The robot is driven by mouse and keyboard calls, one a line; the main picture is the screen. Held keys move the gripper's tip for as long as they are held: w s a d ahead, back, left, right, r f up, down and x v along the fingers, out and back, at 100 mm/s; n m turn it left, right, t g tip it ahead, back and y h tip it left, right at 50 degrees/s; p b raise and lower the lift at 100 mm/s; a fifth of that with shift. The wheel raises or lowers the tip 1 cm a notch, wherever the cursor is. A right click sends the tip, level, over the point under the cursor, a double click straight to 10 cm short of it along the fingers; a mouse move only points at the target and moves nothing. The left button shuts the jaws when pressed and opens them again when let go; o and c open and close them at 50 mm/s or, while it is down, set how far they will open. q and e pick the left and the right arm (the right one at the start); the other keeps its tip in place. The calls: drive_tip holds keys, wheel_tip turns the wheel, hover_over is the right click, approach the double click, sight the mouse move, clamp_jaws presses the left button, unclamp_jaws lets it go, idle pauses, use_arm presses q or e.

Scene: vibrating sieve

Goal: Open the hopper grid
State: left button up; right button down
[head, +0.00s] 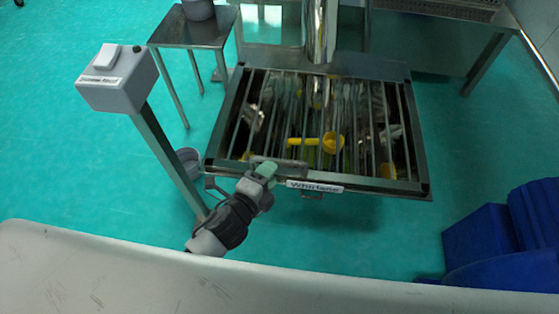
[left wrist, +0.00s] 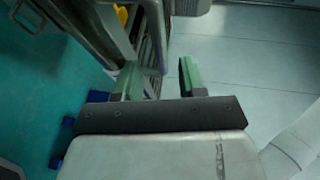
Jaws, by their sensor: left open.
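The hopper grid (head: 289,110) is a rack of metal bars lying flat in a steel frame, down over the hopper. Yellow scoop-like things (head: 333,142) show among the bars. A grey handle (head: 291,167) sits at the grid's front edge, near its left side. My left gripper (head: 265,170) is at the handle's left end. In the left wrist view its green fingertips (left wrist: 160,80) are apart, and a curved metal bar (left wrist: 157,45) reaches between them, closer to the left finger. I cannot tell whether they touch. My right gripper is not in view.
A grey button box (head: 117,82) on a post stands left of the hopper. A small steel table (head: 196,28) is behind it. A label (head: 315,186) is on the hopper's front rim. Blue bins (head: 495,240) stand at the right.

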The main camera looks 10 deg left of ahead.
sight(280, 160)
use_arm(q)
drive_tip(key=x, duration=0.4)
drive_tip(key=shift+w+d+f, duration=0.1)
drive_tip(key=shift+w, duration=0.15)
drive_tip(key=shift+w+d+f, duration=0.1)
drive_tip(key=shift+w+d, duration=0.15)
drive_tip(key=shift+w, duration=0.3)
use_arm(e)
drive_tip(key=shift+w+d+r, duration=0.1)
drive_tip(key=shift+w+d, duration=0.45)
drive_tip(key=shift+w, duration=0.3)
use_arm(q)
clamp_jaws()
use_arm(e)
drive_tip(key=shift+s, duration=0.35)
